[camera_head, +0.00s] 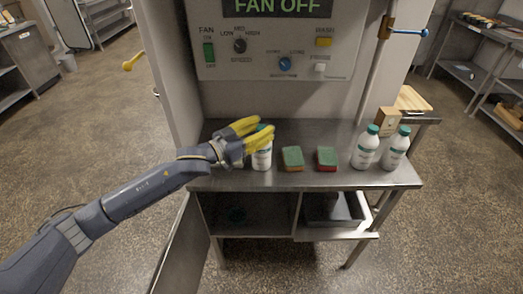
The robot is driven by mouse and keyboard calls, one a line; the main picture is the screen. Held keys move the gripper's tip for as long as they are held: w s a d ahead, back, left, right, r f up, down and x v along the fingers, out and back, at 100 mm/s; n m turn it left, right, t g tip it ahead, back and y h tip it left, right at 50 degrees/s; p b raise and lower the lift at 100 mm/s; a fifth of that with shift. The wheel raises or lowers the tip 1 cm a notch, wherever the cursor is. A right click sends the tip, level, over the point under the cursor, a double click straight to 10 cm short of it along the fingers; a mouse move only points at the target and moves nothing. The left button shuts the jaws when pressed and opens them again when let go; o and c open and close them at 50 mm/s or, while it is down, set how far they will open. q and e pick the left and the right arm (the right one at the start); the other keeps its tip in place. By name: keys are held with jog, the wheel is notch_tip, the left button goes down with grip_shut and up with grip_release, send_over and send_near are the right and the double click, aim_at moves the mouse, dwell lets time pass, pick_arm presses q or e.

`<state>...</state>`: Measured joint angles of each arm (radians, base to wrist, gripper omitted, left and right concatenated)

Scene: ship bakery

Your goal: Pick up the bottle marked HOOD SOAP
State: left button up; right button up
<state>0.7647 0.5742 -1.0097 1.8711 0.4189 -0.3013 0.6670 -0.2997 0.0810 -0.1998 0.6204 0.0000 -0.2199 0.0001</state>
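A white bottle (262,159) with a teal cap stands upright at the left of the steel counter. My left gripper (252,131) has its yellow fingers at this bottle's upper part, one in front of it and one behind its left side. Whether the fingers press on the bottle cannot be told. Two more white bottles with teal caps stand at the right, one (365,150) next to the other (396,150). The label writing is too small to read, so I cannot tell which is HOOD SOAP. My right gripper is not in view.
A control panel (275,45) reading FAN OFF is above. A wooden block (388,121) stands behind the right bottles. An open drawer (335,234) juts out below.

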pick_arm(q)
grip_shut()
jog(key=shift+r, duration=0.15)
